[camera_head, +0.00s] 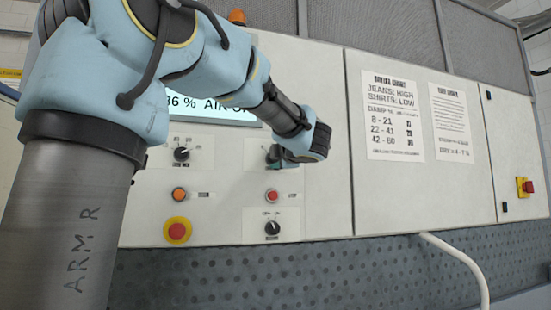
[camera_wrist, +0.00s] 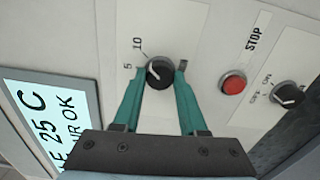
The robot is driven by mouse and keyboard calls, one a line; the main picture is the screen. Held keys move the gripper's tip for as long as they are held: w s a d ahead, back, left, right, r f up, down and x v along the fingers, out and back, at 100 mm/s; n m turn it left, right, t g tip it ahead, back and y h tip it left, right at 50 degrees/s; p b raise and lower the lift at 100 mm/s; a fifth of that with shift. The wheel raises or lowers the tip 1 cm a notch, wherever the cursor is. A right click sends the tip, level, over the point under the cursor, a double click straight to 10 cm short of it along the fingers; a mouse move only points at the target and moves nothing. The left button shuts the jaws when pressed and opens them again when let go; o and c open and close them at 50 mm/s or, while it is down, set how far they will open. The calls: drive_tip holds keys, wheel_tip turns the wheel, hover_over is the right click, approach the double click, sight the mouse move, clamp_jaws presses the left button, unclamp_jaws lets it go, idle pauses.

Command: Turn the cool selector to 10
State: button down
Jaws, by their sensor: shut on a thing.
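The cool selector is a round black knob (camera_wrist: 160,74) with a white pointer mark, on a pale label plate. In the wrist view the printed "5" is to its left and "10" to its upper left. The pointer leans to the upper left, but its exact setting is hard to tell. My gripper (camera_wrist: 163,72) has its green fingers on either side of the knob, shut on it. In the head view my gripper (camera_head: 273,153) is at the panel, and it and my wrist largely hide the knob.
A red STOP button (camera_wrist: 233,83) and another black selector (camera_wrist: 288,95) are to the right in the wrist view. A display (camera_wrist: 50,125) is at the left. In the head view another selector (camera_head: 181,154), an orange button (camera_head: 179,194) and a red emergency button (camera_head: 177,230) are nearby.

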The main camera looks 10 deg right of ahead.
drive_tip(key=shift+c, duration=2.2)
unclamp_jaws()
drive_tip(key=shift+s, duration=0.1)
drive_tip(key=s+d+b, duration=0.1)
drive_tip(key=s+b, duration=0.2)
drive_tip(key=s, duration=0.7)
drive_tip(key=shift+s+d, duration=0.25)
drive_tip(key=shift+s, duration=0.05)
drive_tip(key=shift+f, duration=0.1)
